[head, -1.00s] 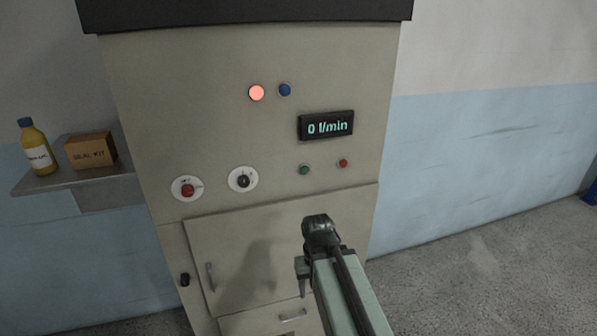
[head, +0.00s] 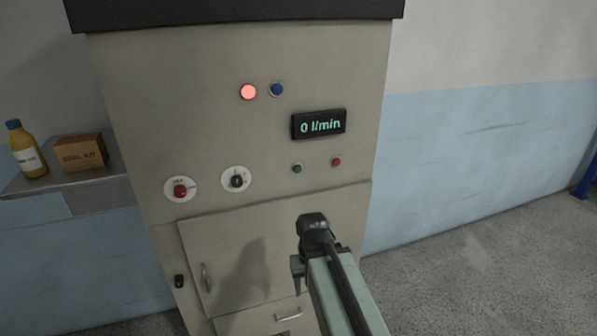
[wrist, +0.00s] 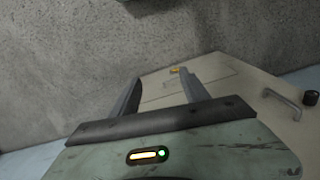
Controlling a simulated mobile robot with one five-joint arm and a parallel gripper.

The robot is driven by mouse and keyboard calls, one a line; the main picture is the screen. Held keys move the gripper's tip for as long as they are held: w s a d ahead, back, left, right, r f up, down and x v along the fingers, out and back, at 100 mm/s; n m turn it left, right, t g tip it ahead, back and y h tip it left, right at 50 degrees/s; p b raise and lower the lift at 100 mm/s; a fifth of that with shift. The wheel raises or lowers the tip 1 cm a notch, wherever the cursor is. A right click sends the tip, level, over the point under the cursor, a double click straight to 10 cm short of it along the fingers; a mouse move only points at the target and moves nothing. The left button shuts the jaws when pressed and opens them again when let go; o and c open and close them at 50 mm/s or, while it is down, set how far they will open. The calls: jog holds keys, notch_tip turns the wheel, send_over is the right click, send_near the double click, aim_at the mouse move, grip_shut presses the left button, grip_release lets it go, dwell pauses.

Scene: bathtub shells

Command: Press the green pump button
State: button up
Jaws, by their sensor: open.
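The small green button (head: 297,168) sits on the beige cabinet front (head: 220,130), below the display (head: 319,124) that reads "0 l/min". A red button (head: 336,162) is just to its right. The green button looks unpressed, but it is too small to be sure. My arm reaches up from the bottom of the head view, its dark end joint below the buttons and apart from them in the picture. My gripper (wrist: 160,84) shows in the wrist view with two grey fingers spread apart and nothing between them. The buttons are not in the wrist view.
A red knob (head: 180,190) and a black knob (head: 236,180) are at left. A shelf (head: 100,193) holds a yellow bottle (head: 27,150) and a box (head: 82,152).

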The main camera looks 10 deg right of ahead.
grip_shut()
dwell(1.6)
